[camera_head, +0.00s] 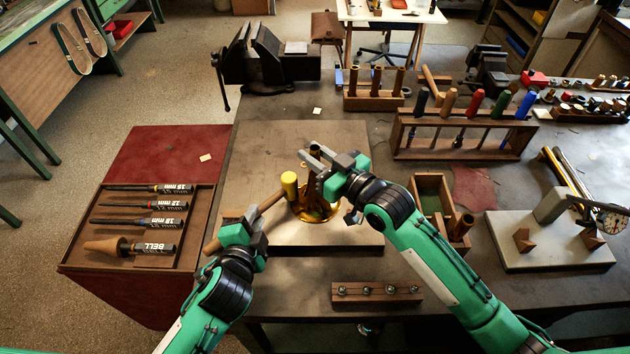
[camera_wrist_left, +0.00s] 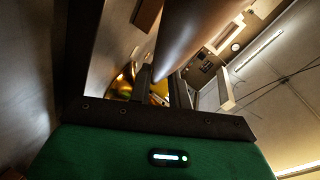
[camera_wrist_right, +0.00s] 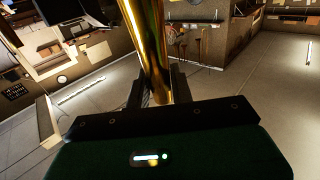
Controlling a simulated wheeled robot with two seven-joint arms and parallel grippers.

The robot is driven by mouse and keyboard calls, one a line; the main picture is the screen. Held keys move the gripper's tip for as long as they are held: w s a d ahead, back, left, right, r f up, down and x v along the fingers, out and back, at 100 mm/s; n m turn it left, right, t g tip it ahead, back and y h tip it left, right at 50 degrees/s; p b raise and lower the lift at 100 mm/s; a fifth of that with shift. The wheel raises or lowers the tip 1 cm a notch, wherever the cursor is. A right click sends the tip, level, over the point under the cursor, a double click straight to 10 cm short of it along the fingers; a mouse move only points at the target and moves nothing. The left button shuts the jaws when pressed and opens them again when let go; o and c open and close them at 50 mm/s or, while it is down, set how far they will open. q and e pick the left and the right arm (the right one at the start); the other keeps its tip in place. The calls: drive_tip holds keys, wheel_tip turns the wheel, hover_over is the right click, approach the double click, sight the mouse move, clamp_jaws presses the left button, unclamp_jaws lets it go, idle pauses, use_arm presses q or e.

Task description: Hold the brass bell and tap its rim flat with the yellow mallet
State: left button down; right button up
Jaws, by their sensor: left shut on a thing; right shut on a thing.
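The brass bell (camera_head: 318,212) stands flared end down on the flat board (camera_head: 345,135), its narrow tube pointing up. My right gripper (camera_head: 318,160) is shut on the bell's tube, which also fills the middle of the right wrist view (camera_wrist_right: 148,45). My left gripper (camera_head: 250,222) is shut on the wooden handle of the yellow mallet (camera_head: 290,184). The mallet's yellow head is beside the bell's left side, above the rim; I cannot tell whether they touch. The handle (camera_wrist_left: 195,30) shows large in the left wrist view, with brass (camera_wrist_left: 122,82) behind it. My right gripper partly hides the bell.
A tool tray (camera_head: 185,250) with labelled tools lies left of the board. A vise (camera_head: 265,60) stands behind. A wooden rack (camera_head: 465,135) of coloured handles and an open wooden box (camera_head: 432,183) stand to the right. A small strip block (camera_head: 377,292) lies in front.

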use_arm(q)
drive_tip(key=shift+f, duration=0.85)
drive_tip(key=shift+r, duration=1.55)
use_arm(e)
drive_tip(key=o, duration=1)
drive_tip(key=shift+o, duration=0.2)
drive_tip(key=shift+d, duration=0.1)
drive_tip(key=v, duration=1.2)
